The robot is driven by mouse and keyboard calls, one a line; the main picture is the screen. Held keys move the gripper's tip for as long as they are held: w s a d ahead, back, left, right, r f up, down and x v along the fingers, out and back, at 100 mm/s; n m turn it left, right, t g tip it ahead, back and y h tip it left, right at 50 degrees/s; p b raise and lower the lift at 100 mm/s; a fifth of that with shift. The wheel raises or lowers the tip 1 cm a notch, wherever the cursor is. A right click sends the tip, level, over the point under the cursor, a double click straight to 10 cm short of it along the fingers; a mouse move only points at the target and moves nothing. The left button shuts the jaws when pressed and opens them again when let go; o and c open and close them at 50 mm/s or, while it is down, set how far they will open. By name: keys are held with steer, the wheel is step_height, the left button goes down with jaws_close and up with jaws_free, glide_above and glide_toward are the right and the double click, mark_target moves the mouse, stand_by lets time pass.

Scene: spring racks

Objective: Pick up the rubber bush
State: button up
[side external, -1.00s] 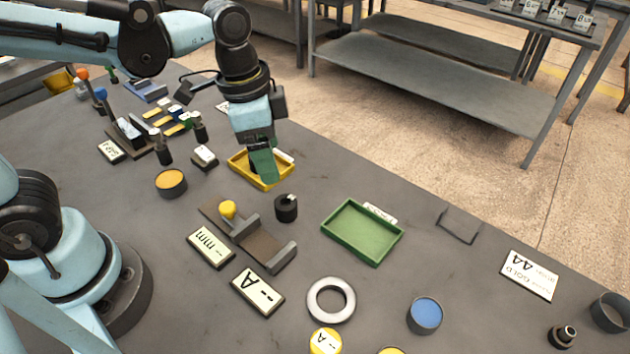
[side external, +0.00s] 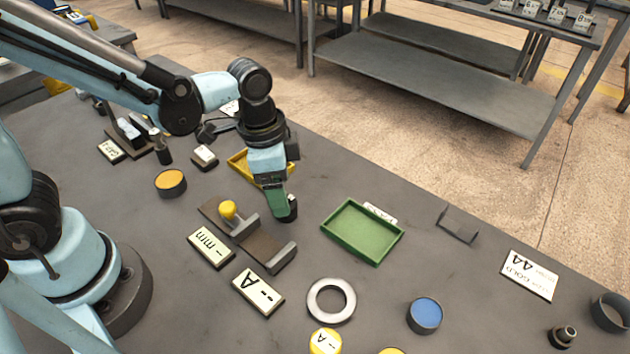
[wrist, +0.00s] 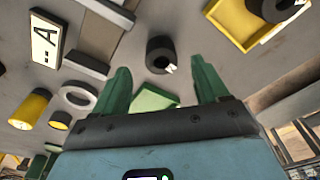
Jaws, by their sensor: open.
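A black rubber bush (wrist: 158,52), a short ring with a central hole and a small white mark, stands on the grey bench. In the wrist view it lies ahead of and between the fingertips, with none touching it visibly. In the side view the bush (side external: 292,207) is partly hidden behind my gripper (side external: 278,203). My gripper is open, pointing down, with green fingers and nothing between them. I cannot tell the exact height of the fingertips above the bush.
A yellow tray (wrist: 225,22) holding another dark round part is close by. A green tray (side external: 340,248) is to the right. Bare bench lies between.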

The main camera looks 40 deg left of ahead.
mark_target(293, 201)
steer(key=shift+w+d+f, duration=0.1)
steer(key=shift+w+f, duration=0.05)
steer(key=shift+f, duration=1.05)
steer(key=shift+w+d+f, duration=0.1)
steer(key=shift+w+f, duration=0.05)
steer(key=shift+f, duration=1)
steer(key=shift+c, duration=0.5)
steer(key=c, duration=1.1)
steer(key=shift+o, duration=0.2)
steer(key=shift+r, duration=0.2)
